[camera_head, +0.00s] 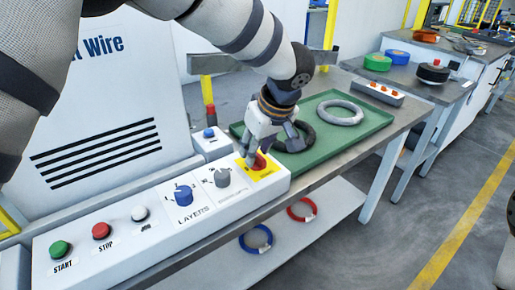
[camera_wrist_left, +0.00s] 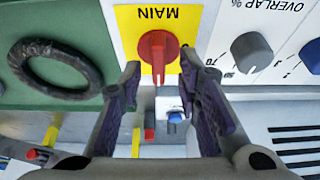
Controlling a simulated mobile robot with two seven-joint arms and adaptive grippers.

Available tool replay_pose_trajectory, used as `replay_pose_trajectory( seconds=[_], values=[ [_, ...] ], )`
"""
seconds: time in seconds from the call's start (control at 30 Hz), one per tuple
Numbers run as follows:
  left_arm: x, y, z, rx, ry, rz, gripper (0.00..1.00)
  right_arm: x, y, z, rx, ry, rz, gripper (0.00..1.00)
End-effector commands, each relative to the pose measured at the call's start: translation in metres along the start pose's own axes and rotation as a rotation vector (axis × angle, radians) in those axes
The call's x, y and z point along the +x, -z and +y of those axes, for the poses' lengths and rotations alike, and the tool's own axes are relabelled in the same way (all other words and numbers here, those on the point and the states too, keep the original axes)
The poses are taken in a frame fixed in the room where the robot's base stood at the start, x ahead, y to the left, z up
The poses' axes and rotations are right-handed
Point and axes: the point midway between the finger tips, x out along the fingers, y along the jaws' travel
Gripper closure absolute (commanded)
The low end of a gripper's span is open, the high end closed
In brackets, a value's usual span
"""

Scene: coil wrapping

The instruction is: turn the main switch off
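The main switch is a red rotary knob (camera_wrist_left: 157,46) on a yellow plate (camera_wrist_left: 125,18) marked MAIN, which appears upside down in the left wrist view. Its handle lies along the up-down direction of that view. In the head view the red knob (camera_head: 259,163) sits at the right end of the white control panel (camera_head: 160,221), partly hidden by my left gripper (camera_head: 262,145). In the wrist view my left gripper (camera_wrist_left: 160,72) is open, with one finger on each side of the knob's handle. I cannot tell whether either finger touches it. My right gripper is not in view.
A grey overlap knob (camera_head: 222,177), a blue layers knob (camera_head: 183,195) and start, stop and jog buttons line the panel. A green tray (camera_head: 372,124) with a grey coil (camera_head: 341,112) and a dark coil (camera_head: 299,137) lies beside it. Blue and red rings rest on the lower shelf.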

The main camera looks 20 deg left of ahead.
Motion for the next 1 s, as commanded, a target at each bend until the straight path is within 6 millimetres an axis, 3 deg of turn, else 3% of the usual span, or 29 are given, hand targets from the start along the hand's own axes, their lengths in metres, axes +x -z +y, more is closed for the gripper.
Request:
replay_pose_trajectory(
  seconds=[0.3, 0.43, 0.47, 1.0],
  values=[
    [0.0048, 0.0006, 0.0003, -0.001, -0.002, 0.002, 0.69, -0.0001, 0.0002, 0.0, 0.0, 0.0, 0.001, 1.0],
    [0.0048, 0.0006, 0.0002, -0.001, -0.002, 0.001, 0.99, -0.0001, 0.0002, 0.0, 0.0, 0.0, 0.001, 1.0],
    [0.0048, 0.0006, 0.0002, -0.001, -0.002, 0.001, 1.0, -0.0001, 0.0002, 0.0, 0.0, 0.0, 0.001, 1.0],
    [0.0065, 0.0, 0.0006, -0.104, 0.042, -0.002, 1.0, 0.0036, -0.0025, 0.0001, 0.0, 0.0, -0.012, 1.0]
  ],
)
